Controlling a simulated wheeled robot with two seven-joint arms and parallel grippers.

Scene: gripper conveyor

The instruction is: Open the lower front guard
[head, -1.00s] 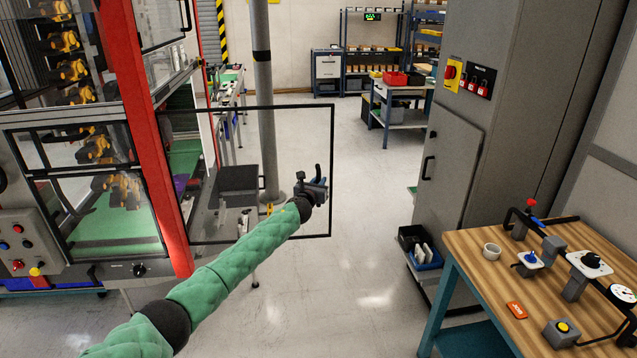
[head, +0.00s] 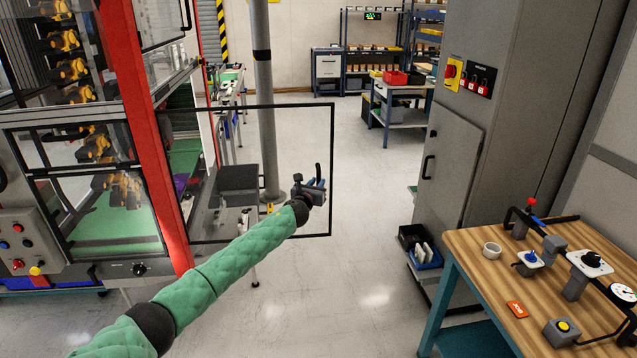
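The lower front guard (head: 333,145) is a clear panel in a thin black frame. It stands swung out from the red post of the machine, with its free edge over the aisle floor. My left gripper (head: 314,188), on a green-sleeved arm from the bottom left, is at the lower part of the guard, just left of its free edge. A dark upright piece shows at the gripper; I cannot tell whether it is a finger or the guard's handle. The fingers are too small and dark to show whether they are open or shut. My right gripper is not in view.
A red machine post (head: 150,140) and a control box (head: 25,243) stand at left. A grey column (head: 266,120) rises behind the guard. A grey cabinet (head: 470,140) and wooden workbench (head: 480,290) stand at right. The floor (head: 370,210) between is clear.

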